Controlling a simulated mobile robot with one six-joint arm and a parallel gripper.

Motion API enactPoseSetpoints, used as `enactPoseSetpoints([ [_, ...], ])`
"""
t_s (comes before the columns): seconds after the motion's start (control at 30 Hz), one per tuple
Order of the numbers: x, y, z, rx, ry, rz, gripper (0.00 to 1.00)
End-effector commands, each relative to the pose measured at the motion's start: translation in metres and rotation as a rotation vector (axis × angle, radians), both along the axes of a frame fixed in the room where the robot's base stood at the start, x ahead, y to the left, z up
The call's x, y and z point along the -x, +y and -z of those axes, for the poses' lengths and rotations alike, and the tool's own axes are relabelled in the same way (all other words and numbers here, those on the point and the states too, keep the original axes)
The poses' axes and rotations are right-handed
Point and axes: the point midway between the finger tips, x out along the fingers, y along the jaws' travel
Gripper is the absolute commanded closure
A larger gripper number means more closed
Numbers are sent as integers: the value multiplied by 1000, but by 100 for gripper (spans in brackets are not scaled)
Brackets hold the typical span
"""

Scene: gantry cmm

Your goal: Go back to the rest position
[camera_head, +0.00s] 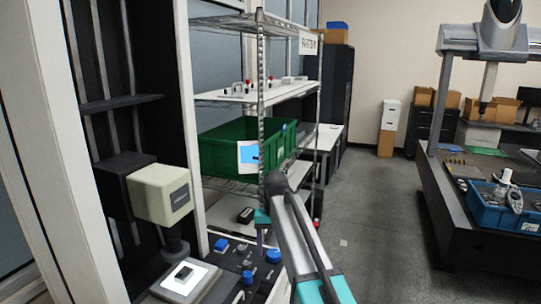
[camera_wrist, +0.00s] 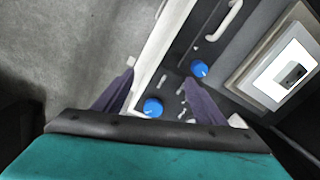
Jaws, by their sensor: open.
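My gripper (camera_head: 260,238) hangs fingers-down over the front control panel of a measuring machine, near the middle of the head view. In the wrist view its two purple fingers (camera_wrist: 160,95) are spread apart with nothing held between them. Below and between them lies the dark panel (camera_wrist: 180,75) with blue knobs (camera_wrist: 153,107). My gripper looks to be above the panel; whether a fingertip touches anything cannot be told. My arm reaches up to the gripper from the lower right of the head view.
The machine's cream head (camera_head: 160,195) stands left, above a lit stage (camera_head: 172,292) with a small dark part (camera_head: 184,274). A wire rack (camera_head: 262,110) with a green bin (camera_head: 225,150) is behind. Open floor (camera_head: 375,225) lies right, then a table with a blue bin (camera_head: 490,208).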

Motion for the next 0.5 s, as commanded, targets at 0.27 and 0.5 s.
enactPoseSetpoints([
  [0.27,9,-18,30,0,1,4,35],
  [0.5,22,-36,68,1,2,5,35],
])
